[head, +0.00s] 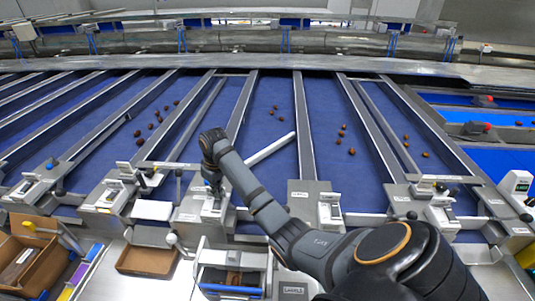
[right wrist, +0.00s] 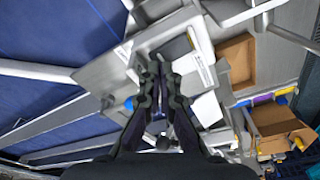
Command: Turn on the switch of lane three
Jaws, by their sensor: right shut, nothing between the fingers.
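A row of grey switch boxes runs along the front ends of the blue lanes. My right gripper (head: 214,186) is shut and empty, pointing down over the switch box (head: 188,213) in the middle-left of the head view. In the right wrist view the shut fingertips (right wrist: 160,68) are close over the box's grey top (right wrist: 125,72), next to a dark recess (right wrist: 177,47). The fingers and arm hide part of the switch, so I cannot tell its position or whether they touch it. Lane numbers are too small to read. My left gripper is not in view.
Other switch boxes stand to the left (head: 107,196) and right (head: 330,212). Dates (head: 342,133) lie scattered on the blue lanes. An open cardboard box (head: 40,250), a shallow brown tray (head: 146,262) and a caddy (head: 228,275) stand in front. A white bar (head: 270,149) slants across one lane.

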